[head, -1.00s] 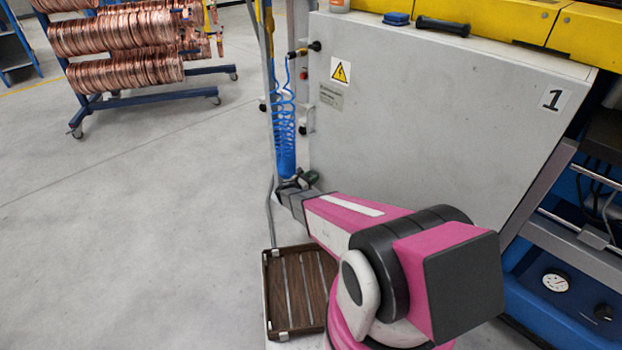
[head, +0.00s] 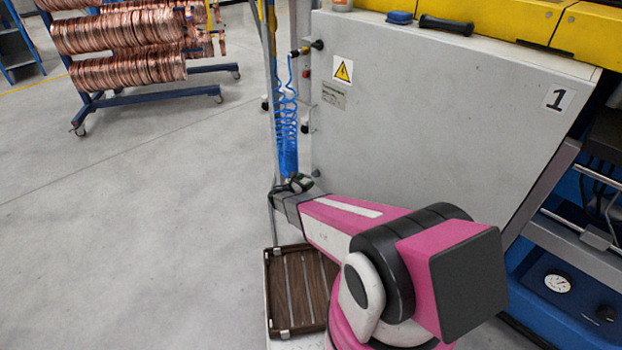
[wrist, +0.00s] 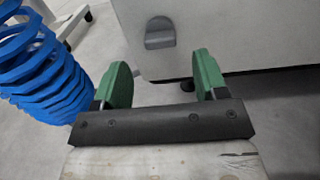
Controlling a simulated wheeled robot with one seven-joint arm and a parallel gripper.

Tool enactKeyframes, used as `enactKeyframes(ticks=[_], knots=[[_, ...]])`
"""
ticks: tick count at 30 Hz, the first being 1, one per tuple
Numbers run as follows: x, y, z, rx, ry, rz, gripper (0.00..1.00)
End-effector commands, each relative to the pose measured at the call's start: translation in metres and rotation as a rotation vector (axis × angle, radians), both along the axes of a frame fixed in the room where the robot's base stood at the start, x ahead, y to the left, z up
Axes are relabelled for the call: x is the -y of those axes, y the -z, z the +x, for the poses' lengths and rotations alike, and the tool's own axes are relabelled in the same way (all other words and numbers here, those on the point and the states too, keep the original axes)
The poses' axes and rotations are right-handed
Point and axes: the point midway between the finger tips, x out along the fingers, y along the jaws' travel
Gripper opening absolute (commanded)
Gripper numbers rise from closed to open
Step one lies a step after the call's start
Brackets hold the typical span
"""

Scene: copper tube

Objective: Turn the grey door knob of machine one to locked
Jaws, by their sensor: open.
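The grey door knob (wrist: 160,33) shows in the wrist view on the light grey face of the machine, low near its bottom edge, above and between my fingers in the picture. My gripper (wrist: 156,80) has green finger pads held apart with nothing between them, and they are short of the knob. In the head view the machine (head: 430,120) bears a black 1. My gripper (head: 296,184) is at the end of the pink arm, close to the machine's lower left corner. The knob cannot be made out in the head view.
A coiled blue hose (head: 287,120) hangs left of the machine and also shows beside my left finger in the wrist view (wrist: 45,70). A slatted brown crate (head: 270,300) is below my arm. A copper coil rack (head: 150,92) stands far left; open floor lies between.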

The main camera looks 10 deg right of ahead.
Motion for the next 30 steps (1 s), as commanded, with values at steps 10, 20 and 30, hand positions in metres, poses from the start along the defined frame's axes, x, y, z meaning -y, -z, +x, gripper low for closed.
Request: enactKeyframes(ticks=[10,20,30], knots=[[-0.041,0.001,-0.028,-0.001,0.000,0.000,0.66],[-0.046,0.001,-0.031,-0.001,0.001,0.000,0.66],[-0.041,-0.004,-0.034,0.006,0.015,0.021,0.66]])
